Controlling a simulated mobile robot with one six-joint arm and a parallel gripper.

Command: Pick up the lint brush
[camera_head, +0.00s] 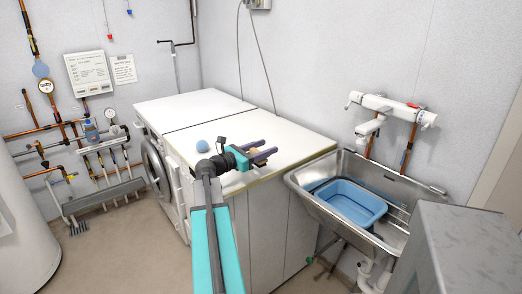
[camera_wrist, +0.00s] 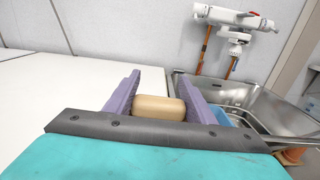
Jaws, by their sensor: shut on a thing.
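In the wrist view, my gripper (camera_wrist: 165,95) has its two purple fingers closed on the sides of a tan, rounded block, which I take to be the lint brush (camera_wrist: 158,107). Its smooth end faces the camera; no bristles show, and the rest is hidden behind this face. In the head view, my gripper (camera_head: 264,151) is over the right part of the white top, pointing right toward the sink.
The far part of the top is clear.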

